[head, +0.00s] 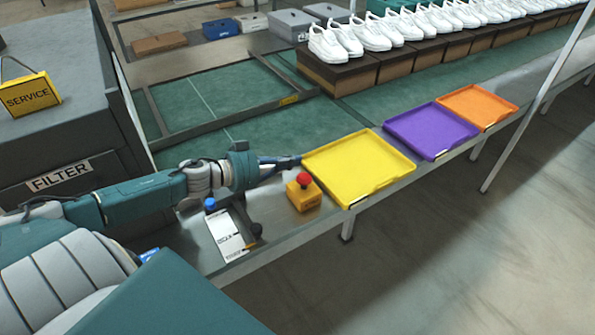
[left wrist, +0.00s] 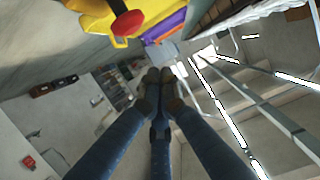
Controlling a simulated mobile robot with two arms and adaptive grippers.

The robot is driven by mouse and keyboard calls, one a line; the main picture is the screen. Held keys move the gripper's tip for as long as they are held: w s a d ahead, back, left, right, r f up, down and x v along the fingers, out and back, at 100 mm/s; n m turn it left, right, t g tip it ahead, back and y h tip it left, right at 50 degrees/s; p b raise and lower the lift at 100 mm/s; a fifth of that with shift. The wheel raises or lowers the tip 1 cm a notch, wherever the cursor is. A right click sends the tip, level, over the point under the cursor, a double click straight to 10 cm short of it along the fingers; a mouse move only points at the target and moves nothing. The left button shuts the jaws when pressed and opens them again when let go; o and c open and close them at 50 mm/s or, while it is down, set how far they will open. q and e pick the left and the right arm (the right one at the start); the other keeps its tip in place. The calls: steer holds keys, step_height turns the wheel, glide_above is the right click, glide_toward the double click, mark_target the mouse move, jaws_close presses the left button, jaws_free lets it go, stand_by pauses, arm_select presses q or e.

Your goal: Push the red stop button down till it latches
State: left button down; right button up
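The red stop button (head: 304,178) is a round mushroom head on a yellow box (head: 303,197) on the grey ledge of the line. In the left wrist view the red button (left wrist: 128,23) shows at the top, with part of its yellow box (left wrist: 97,9) behind it. My left gripper (head: 297,160) reaches in from the left, its fingertips just above the button in the head picture. In the left wrist view the fingertips (left wrist: 158,80) are together with nothing visible between them, apart from the button. My right gripper is not in view.
Yellow (head: 357,168), purple (head: 431,130) and orange (head: 477,105) trays lie along the ledge to the right. A white label panel (head: 231,234) with a blue knob is left of the button box. White shoes (head: 335,42) stand on brown boxes behind. A post (head: 530,100) rises at right.

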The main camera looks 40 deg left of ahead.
mark_target(298, 178)
arm_select(q)
steer(key=shift+x, duration=1.05)
step_height(298, 178, down, 3)
steer(key=shift+r, duration=0.2)
steer(key=shift+s+f, duration=0.15)
steer(key=shift+f, duration=0.55)
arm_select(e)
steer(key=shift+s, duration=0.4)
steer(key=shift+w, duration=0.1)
arm_select(q)
steer(key=shift+f, duration=0.1)
